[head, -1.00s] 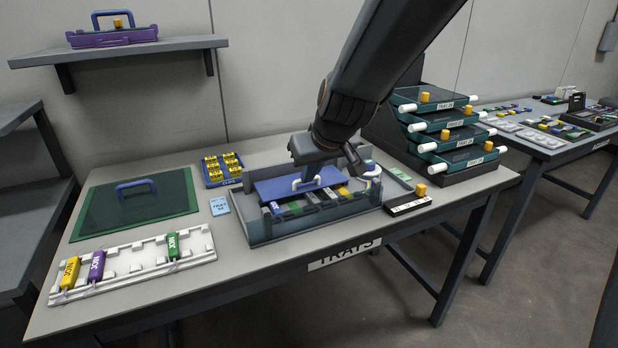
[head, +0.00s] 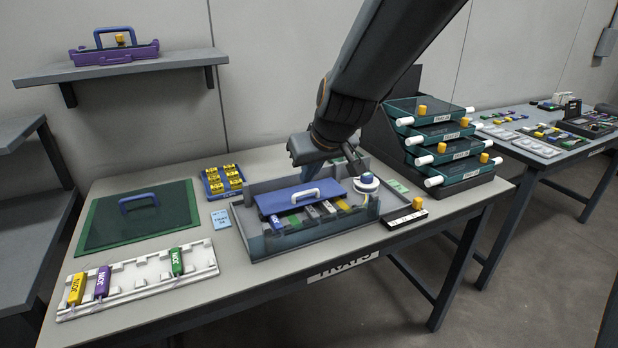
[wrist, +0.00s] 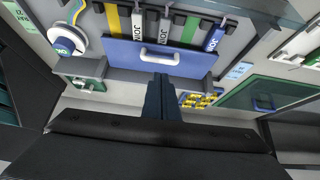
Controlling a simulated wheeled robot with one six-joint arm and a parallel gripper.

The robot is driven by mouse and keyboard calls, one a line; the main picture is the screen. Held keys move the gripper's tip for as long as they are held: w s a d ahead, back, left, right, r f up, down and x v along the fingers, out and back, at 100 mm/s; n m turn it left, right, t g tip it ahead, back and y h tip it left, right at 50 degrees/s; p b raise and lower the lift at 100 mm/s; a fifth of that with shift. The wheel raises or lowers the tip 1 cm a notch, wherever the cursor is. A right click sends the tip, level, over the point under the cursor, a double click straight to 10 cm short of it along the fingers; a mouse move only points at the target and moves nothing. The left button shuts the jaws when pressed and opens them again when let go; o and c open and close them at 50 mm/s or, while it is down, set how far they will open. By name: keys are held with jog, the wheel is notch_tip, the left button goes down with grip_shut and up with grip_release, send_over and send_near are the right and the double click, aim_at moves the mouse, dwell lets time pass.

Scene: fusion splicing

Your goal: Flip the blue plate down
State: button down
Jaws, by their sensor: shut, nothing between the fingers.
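The blue plate (head: 275,203), with a white handle (head: 303,194), lies low over the back part of the grey open tray (head: 290,240). It looks flat or nearly flat. In the wrist view the blue plate (wrist: 120,53) shows its handle (wrist: 160,57) facing me. My gripper (wrist: 160,78) is shut and empty, its tips just behind the plate's back edge in that view. I cannot tell whether they touch it. In the head view the fingers are partly hidden by my wrist.
Several coloured sleeves (head: 312,212) lie in the tray in front of the plate. A white and blue round spool (head: 367,183) stands at the tray's right. A stack of teal trays (head: 440,135) rises at the back right.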

jog(key=s+d, duration=0.1)
jog(key=s, duration=0.1)
jog(key=s+d+f+b, duration=0.1)
jog(key=s, duration=0.2)
jog(key=s+d+b, duration=0.1)
jog(key=s, duration=0.2)
jog(key=shift+s+d+f, duration=0.25)
jog(key=shift+d+f, duration=0.05)
jog(key=shift+d, duration=0.05)
